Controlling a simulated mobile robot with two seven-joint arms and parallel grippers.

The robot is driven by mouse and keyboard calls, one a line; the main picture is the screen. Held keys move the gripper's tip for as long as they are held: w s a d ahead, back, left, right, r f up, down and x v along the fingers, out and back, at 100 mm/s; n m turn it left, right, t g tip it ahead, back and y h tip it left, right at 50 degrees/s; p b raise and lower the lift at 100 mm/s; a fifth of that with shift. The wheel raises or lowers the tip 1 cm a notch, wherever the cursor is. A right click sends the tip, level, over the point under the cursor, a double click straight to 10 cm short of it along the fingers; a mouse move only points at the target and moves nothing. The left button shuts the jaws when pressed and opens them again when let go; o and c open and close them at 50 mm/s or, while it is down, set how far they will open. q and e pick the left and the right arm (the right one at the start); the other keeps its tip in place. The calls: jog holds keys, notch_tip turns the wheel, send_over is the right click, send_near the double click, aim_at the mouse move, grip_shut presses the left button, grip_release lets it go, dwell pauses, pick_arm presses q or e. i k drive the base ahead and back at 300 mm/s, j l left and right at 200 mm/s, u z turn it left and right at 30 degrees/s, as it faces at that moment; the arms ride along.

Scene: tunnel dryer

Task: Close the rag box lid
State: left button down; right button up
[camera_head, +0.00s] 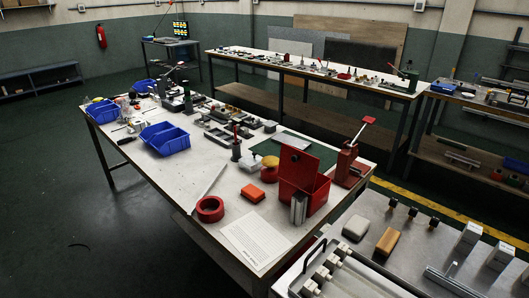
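The red rag box (319,198) stands on the near right part of the long workbench. Its red lid (297,168) is raised and stands up steeply from the box, so the box is open. A small dark spot shows near the top of the lid. I cannot make out the contents of the box. Neither of my grippers is in the view.
Silver blocks (298,208) stand close in front of the box. An orange block (252,193), a red ring (210,209) and a paper sheet (256,239) lie to its left. A red press-like tool (346,165) stands behind right. A second table (408,245) adjoins front right.

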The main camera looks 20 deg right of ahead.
aim_at(299, 168)
jog(key=i+j, duration=0.75)
jog(key=i+j+z, duration=0.45)
jog(key=z, duration=0.3)
